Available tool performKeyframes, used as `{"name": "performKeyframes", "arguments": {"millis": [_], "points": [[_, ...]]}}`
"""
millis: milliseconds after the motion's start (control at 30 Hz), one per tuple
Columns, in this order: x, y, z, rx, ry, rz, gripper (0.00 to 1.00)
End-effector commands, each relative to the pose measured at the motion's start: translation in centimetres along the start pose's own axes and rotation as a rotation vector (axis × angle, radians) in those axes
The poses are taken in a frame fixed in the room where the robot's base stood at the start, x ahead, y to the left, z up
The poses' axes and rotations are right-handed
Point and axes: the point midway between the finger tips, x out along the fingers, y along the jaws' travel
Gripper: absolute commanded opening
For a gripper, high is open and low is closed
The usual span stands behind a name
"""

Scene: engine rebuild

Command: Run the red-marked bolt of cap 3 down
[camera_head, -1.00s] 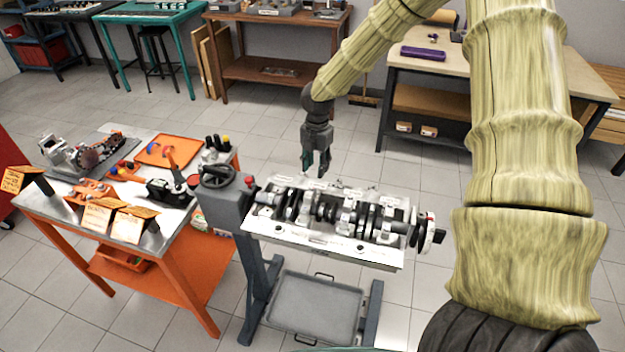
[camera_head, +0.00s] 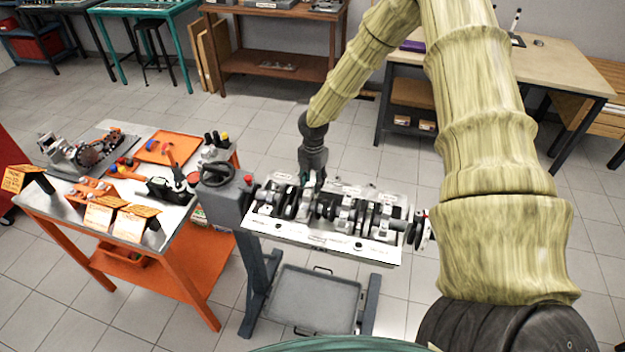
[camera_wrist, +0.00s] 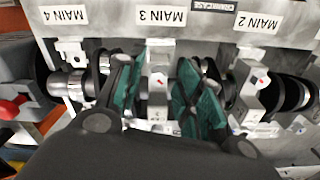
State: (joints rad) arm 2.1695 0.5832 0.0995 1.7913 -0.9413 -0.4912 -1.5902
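In the wrist view, main cap 3 (camera_wrist: 157,112) is a light grey block below the upside-down "MAIN 3" label (camera_wrist: 161,16). A small red mark (camera_wrist: 160,80) shows on its top; I cannot make out how far its bolt stands up. My gripper (camera_wrist: 163,82) points down with its two green-padded fingers apart, one on each side of the cap and red mark. I see no clear contact. In the head view, my gripper (camera_head: 313,182) is low over the back of the engine block (camera_head: 300,231), and the fingertips are partly hidden among the crankshaft parts.
Cap 2 (camera_wrist: 250,90), also red-marked, stands right of cap 3 in the wrist view. Crankshaft webs and journals fill the gaps. A handwheel post (camera_head: 228,200) stands left of the block. The orange bench (camera_head: 185,235) with parts is farther left.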

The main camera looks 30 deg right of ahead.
Motion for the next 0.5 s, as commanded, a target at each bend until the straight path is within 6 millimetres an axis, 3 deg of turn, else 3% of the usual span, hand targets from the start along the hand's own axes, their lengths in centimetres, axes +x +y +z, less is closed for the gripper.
{"name": "performKeyframes", "arguments": {"millis": [200,400,500], "points": [[0.02,0.01,-0.01,0.0,0.0,0.0,0.35],[0.01,0.0,-0.01,0.0,0.0,0.0,0.0],[0.0,0.0,-0.02,0.0,0.0,0.0,0.0]]}}
